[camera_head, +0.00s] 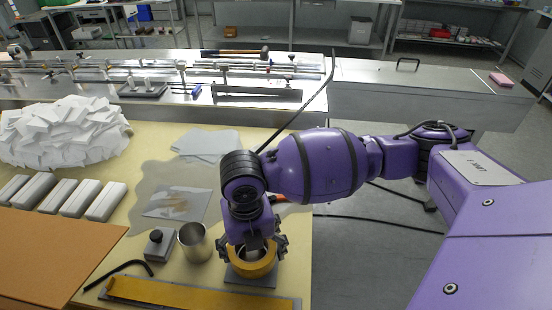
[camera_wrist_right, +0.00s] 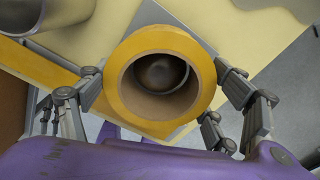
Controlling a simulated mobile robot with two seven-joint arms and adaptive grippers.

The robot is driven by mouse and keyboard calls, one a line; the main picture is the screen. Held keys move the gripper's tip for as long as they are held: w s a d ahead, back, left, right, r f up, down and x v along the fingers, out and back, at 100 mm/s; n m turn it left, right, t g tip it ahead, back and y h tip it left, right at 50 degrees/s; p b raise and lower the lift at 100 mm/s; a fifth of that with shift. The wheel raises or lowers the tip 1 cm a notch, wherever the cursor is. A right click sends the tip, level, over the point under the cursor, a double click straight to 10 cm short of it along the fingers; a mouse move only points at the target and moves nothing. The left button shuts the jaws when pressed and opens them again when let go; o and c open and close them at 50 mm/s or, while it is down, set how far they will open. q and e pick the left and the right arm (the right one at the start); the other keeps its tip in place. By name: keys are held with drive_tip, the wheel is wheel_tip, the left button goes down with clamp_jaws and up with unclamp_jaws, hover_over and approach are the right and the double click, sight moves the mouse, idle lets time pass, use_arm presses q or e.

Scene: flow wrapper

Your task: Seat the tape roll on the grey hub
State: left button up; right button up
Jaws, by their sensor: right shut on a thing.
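The yellow tape roll (camera_head: 252,271) is held upright-axis between the fingers of my right gripper (camera_head: 254,250), low over a grey square plate (camera_head: 262,281) near the front table edge. In the right wrist view the roll (camera_wrist_right: 160,33) is a yellow ring with a brown core, with gripper fingers at its left and right sides. Through its hole shows the dark round top of the grey hub (camera_wrist_right: 158,74), off-centre toward the top. The roll hides the rest of the hub. I cannot tell whether the roll rests on the plate or hangs just above it. My left gripper is out of view.
A metal cup (camera_head: 194,243) stands just left of the roll, beside a dark block with a knob (camera_head: 158,246). A long yellow strip (camera_head: 190,294) lies in front. A black hex key (camera_head: 118,273) lies farther left. Clear sheets (camera_head: 177,203) lie behind.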

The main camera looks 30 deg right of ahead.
drive_tip(key=shift+w+f, duration=0.1)
drive_tip(key=shift+f, duration=0.4)
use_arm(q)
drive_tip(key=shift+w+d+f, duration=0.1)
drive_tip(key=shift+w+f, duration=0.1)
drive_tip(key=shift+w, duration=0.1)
use_arm(e)
drive_tip(key=shift+f, duration=0.3)
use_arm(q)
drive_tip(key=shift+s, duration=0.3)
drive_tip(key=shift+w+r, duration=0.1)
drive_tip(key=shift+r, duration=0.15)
use_arm(e)
drive_tip(key=shift+f, duration=0.15)
drive_tip(key=o, duration=1.3)
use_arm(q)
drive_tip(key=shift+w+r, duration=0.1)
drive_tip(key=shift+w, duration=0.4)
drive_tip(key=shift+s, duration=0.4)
